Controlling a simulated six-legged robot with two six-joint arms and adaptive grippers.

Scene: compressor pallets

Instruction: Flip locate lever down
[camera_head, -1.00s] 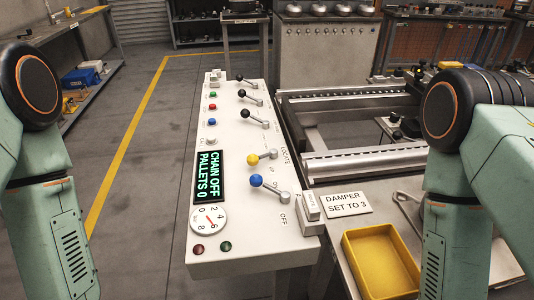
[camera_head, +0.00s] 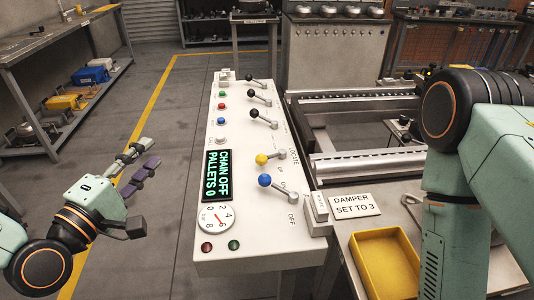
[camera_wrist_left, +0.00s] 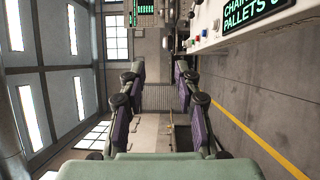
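The yellow-knobbed lever (camera_head: 262,159) sits beside the LOCATE label on the white control panel (camera_head: 265,240). Its knob points to the left. A blue-knobbed lever (camera_head: 265,180) is just in front of it, beside the ON and OFF labels. My left gripper (camera_head: 146,155) is left of the panel, over the floor, clear of the levers. In the left wrist view, its purple-padded fingers (camera_wrist_left: 160,80) are spread apart with nothing between them. My right arm comes in at the right, but its gripper is out of view.
Several black-knobbed levers (camera_head: 255,115) stand farther back on the panel. The display (camera_head: 217,176) reads CHAIN OFF, PALLETS 0; it shows partly in the left wrist view (camera_wrist_left: 250,10). Floor left of the panel is clear.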

